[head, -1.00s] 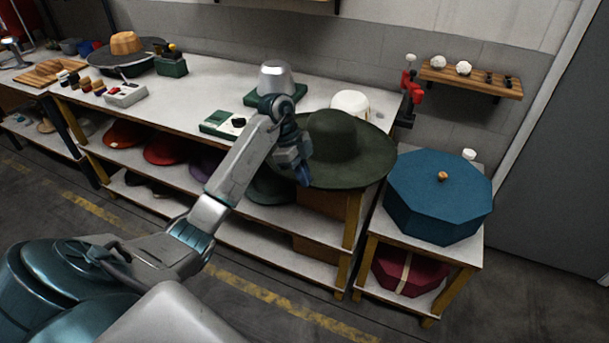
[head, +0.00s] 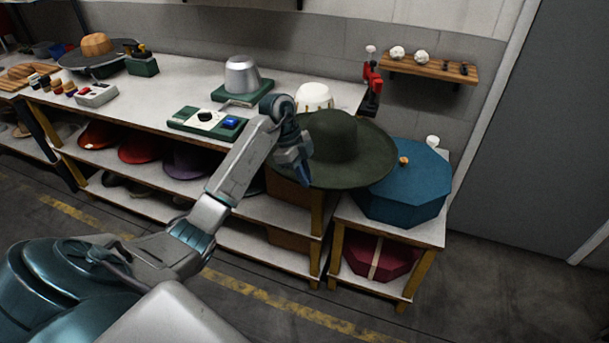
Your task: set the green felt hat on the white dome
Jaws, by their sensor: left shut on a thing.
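The green felt hat (head: 333,137) is dark green with a wide brim and a rounded crown, held brim down. My left gripper (head: 303,177) is shut on the left side of its brim, and the hat hangs above the bench's front right corner. The brim hides the bench corner and part of the blue box. The white dome (head: 314,93) stands on the bench behind the hat's crown; its lower part is hidden by the hat. The hat is apart from the dome, nearer to me. My right gripper is not in view.
A metal dome (head: 242,75) on a green base and a green control panel (head: 207,119) stand left of the white dome. A red clamp-like tool (head: 372,83) stands at the bench's right end. A blue octagonal box (head: 408,190) sits on a lower stand at right.

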